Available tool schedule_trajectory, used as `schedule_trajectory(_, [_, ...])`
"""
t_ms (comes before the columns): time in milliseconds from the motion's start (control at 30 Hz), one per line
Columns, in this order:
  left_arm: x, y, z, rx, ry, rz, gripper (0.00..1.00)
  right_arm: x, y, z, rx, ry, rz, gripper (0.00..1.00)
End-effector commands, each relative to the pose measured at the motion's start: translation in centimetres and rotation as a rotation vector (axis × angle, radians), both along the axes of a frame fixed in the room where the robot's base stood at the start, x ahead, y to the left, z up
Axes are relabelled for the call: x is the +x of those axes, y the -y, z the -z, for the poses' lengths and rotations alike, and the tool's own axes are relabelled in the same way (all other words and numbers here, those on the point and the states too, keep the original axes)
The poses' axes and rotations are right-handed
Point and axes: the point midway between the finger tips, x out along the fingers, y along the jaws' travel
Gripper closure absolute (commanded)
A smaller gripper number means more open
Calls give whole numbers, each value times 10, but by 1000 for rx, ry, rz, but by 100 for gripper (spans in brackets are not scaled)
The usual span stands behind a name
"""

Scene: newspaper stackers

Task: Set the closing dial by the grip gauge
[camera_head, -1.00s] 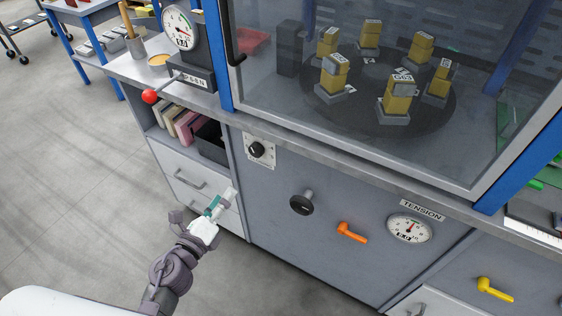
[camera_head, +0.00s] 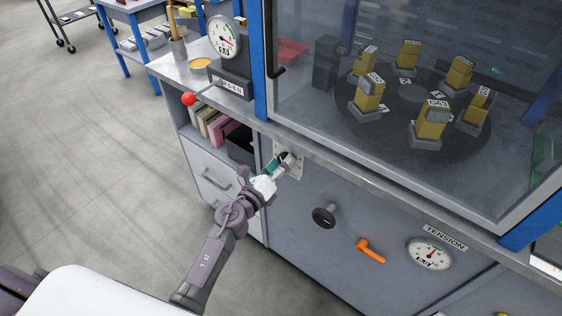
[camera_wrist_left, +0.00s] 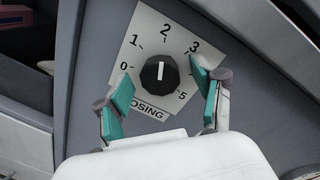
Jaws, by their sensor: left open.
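The closing dial, a black knob (camera_wrist_left: 159,75) with a white mark, sits on a white plate numbered from 0 to 5. Its mark points up, close to the 2; the 4 is hidden by a finger. My left gripper (camera_wrist_left: 160,97) is open, its teal-padded fingers on either side of the knob, apart from it. In the head view my left gripper (camera_head: 281,165) covers much of the dial plate (camera_head: 297,170). A round dial gauge (camera_head: 223,37) stands on a dark block at the cabinet's left end; its name is not legible. My right gripper is out of view.
A red-ball lever (camera_head: 189,99) juts out below the gauge. Right of the dial, the cabinet front has a black knob (camera_head: 324,216), an orange handle (camera_head: 371,251) and a TENSION gauge (camera_head: 430,254). Behind glass, yellow blocks stand on a dark turntable (camera_head: 400,137).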

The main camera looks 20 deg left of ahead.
Motion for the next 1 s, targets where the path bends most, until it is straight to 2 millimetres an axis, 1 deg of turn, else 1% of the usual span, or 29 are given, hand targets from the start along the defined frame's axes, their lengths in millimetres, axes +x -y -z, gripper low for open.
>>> schedule_trajectory(100, [4, 1, 0, 0, 0, 0, 32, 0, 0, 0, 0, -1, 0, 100])
schedule_trajectory(333, [4, 1, 0, 0, 0, 0, 32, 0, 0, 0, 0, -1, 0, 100])
schedule_trajectory(567, [4, 1, 0, 0, 0, 0, 71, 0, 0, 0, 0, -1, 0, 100])
schedule_trajectory(600, [4, 1, 0, 0, 0, 0, 77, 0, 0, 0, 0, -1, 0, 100])
schedule_trajectory(700, [4, 1, 0, 0, 0, 0, 92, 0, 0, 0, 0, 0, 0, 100])
schedule_trajectory(1000, [4, 1, -1, -40, -16, 0, 92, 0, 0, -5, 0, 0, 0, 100])
